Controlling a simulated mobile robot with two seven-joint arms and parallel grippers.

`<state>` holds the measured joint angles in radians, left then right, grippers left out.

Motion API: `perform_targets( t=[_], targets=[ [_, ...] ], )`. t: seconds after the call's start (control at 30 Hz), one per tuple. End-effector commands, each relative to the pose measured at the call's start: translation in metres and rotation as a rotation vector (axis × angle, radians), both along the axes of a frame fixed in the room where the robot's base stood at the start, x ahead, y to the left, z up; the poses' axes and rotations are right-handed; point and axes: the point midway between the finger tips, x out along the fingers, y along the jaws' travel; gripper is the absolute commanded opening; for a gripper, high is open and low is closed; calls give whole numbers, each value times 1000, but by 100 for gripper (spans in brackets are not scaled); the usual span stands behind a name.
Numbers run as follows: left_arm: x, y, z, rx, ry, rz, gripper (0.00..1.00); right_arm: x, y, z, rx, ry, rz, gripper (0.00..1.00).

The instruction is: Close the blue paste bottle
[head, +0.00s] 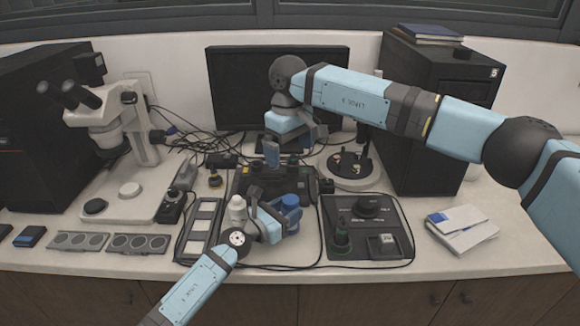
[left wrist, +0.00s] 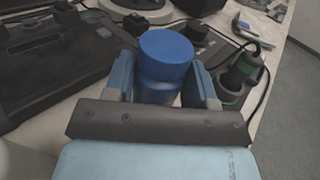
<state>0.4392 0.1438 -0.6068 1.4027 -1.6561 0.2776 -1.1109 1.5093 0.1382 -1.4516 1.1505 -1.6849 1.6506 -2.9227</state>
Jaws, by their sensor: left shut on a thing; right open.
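The blue paste bottle (head: 291,203) stands near the front middle of the bench. In the left wrist view the bottle (left wrist: 166,72) is upright between the fingers, with a wide, smooth blue top; I cannot tell whether this is a separate cap or how tightly it sits. My left gripper (head: 284,218) is shut around the bottle's body, with one finger on each side; its fingers also show in the left wrist view (left wrist: 162,88). My right gripper (head: 272,160) is open and points down, behind and above the bottle, over the dark equipment.
A white bottle (head: 237,209) stands just left of my left gripper. A dark control box (head: 367,228) with a green-ringed knob lies to the right. A microscope (head: 115,130) stands at left, a monitor (head: 235,90) behind. Cables run across the bench; papers (head: 461,228) lie at right.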

Motion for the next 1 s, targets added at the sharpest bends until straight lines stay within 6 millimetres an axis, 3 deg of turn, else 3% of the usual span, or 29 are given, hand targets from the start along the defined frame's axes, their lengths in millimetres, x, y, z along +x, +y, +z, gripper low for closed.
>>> perform_targets(
  t=[0.2,0.47,0.5,0.6,1.0],
  targets=[
    [0,0,1,-1,-1,0,0,0,0,17,0,0,0,99],
    [0,0,1,-1,-1,0,0,0,0,18,0,0,0,99],
    [0,0,1,-1,-1,0,55,0,0,18,0,0,0,99],
    [0,0,1,-1,-1,0,78,0,0,18,0,0,0,99],
    [-5,6,0,1,0,1,81,0,0,19,0,0,0,99]
  ],
)
